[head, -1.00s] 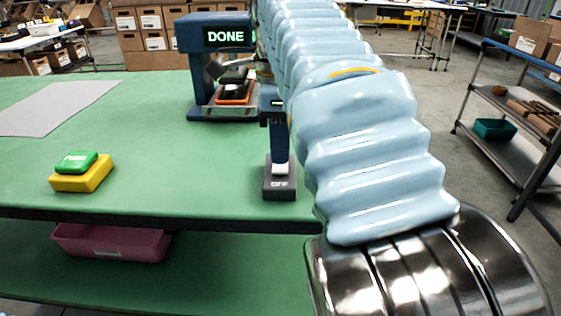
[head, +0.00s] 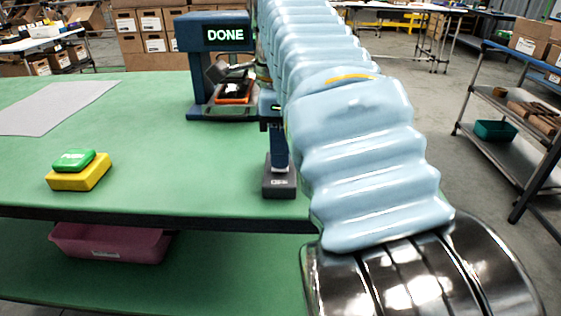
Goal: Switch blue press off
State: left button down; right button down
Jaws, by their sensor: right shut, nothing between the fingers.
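The blue press (head: 198,62) stands at the back of the green table, with a green DONE on its display (head: 226,34). Its tilted dark upper part is over an orange piece (head: 234,99). A dark switch box (head: 279,190) with a blurred label sits near the table's front edge. My right gripper (head: 279,166) points down at the top of this box, shut and empty; it seems to touch it. It hides most of the switch's white top. My left gripper is not in view.
A pink bin (head: 108,243) is on the shelf below. My right arm covers the table's right side. The middle of the table is clear.

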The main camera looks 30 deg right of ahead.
jog(key=shift+f, duration=0.35)
notch_tip(320, 180, up, 5)
jog(key=p, duration=0.4)
jog(key=shift+r, duration=1.05)
